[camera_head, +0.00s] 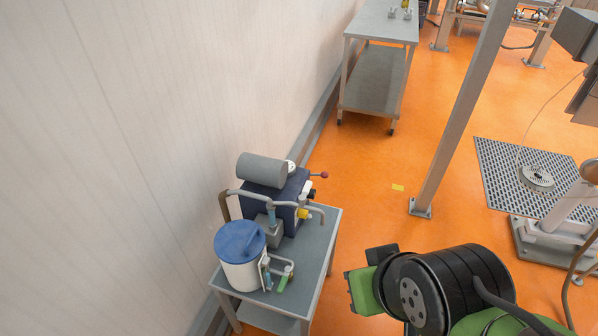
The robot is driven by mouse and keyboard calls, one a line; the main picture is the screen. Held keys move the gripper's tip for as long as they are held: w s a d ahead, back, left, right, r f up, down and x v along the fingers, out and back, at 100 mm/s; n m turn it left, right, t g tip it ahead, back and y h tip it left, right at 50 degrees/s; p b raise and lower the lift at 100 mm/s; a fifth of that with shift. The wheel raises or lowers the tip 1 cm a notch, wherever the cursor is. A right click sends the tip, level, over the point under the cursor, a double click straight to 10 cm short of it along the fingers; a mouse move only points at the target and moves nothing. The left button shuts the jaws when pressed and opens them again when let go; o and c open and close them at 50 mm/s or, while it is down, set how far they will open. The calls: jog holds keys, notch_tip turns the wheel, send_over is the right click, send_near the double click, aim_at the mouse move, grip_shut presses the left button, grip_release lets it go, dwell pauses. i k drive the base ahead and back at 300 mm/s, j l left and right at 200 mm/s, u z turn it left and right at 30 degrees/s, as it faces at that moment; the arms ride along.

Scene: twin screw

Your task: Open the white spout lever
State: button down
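A white container (241,272) with a blue lid stands on the front of a grey cart, left of centre. A small valve and pipe fitting (278,263) sits at its right side, with a green handle (285,279) below. A thin pale upright piece (264,273) shows between container and fitting; it is too small to tell whether this is the white spout lever or how it is set. The green and black end of my arm, with my gripper (364,284), is right of the cart, apart from it. Its fingers cannot be made out.
Behind the container stand a blue machine (289,200) with a grey cylinder (262,169), a bent pipe, a yellow knob (304,213) and a red-ball lever (324,175). The cart's top (318,237) borders the wall.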

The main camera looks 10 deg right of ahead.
aim_at(301, 199)
jog(key=i+j, duration=0.15)
jog(key=j, duration=0.25)
jog(key=i+j, duration=0.1)
jog(key=j, duration=0.25)
jog(key=i+j+z, duration=0.1)
jog(key=j, duration=0.3)
jog(key=i+j, duration=0.15)
jog(key=j, duration=0.25)
